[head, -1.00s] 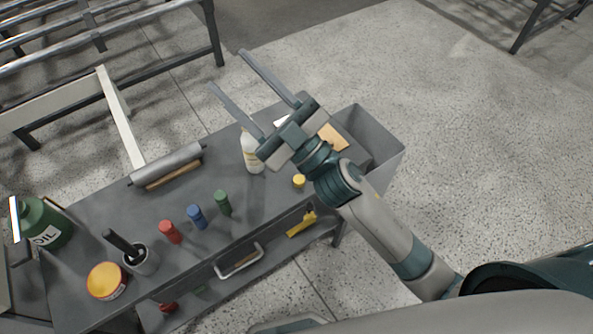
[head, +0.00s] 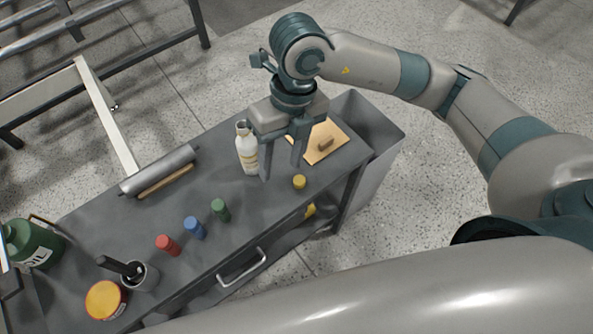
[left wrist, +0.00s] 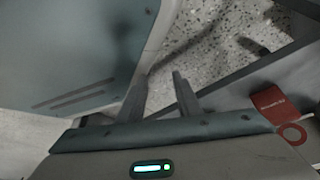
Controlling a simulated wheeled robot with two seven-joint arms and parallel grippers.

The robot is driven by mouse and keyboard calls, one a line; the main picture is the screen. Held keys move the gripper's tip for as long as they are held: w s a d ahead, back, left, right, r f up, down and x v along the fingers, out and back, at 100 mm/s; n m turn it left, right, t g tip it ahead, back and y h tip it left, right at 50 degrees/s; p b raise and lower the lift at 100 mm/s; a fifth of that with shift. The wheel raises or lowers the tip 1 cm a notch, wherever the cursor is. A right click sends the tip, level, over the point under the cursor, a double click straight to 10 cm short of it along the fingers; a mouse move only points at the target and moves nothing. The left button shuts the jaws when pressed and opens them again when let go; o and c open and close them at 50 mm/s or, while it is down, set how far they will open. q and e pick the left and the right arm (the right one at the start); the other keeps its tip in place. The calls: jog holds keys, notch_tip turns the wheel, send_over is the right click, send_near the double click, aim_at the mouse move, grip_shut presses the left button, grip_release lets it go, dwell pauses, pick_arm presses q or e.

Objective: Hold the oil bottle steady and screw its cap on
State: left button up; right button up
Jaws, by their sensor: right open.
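A white bottle (head: 246,150) with a pale label stands upright on the grey workbench (head: 245,225), its neck bare. A small yellow cap (head: 299,182) sits on the bench to its right, near the front edge. My right gripper (head: 281,170) points down, open and empty, its fingers between the bottle and the cap. One finger overlaps the bottle's right side in the head view; contact cannot be told. My left gripper (left wrist: 160,78) shows in the left wrist view, its fingers apart with nothing between them, away from the bottle.
A board with a small block (head: 325,144) lies behind the cap. Red (head: 168,245), blue (head: 194,228) and green (head: 220,210) cylinders stand left. A roller (head: 160,172), a yellow-lidded tin (head: 105,300) and a green OIL can (head: 33,244) are farther left. A grey bin (head: 375,140) adjoins the bench's right end.

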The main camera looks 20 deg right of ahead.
jog(key=m+t+h, duration=0.1)
jog(key=h, duration=0.1)
send_over(298, 181)
pick_arm(q)
jog(key=shift+w, duration=0.3)
pick_arm(e)
jog(key=shift+s+r, duration=0.1)
jog(key=shift+r, duration=0.3)
pick_arm(q)
jog(key=shift+s, duration=0.1)
pick_arm(e)
jog(key=shift+f, duration=0.15)
notch_tip(298, 181, down, 11)
jog(key=p, duration=0.2)
jog(key=shift+p, duration=0.3)
pick_arm(q)
jog(key=s+a+g, duration=0.2)
jog(key=s+a, duration=0.2)
jog(key=s, duration=0.5)
jog(key=shift+f+y, duration=0.4)
jog(key=shift+f, duration=0.05)
pick_arm(e)
jog(key=shift+f, duration=0.5)
pick_arm(q)
jog(key=shift+r, duration=0.1)
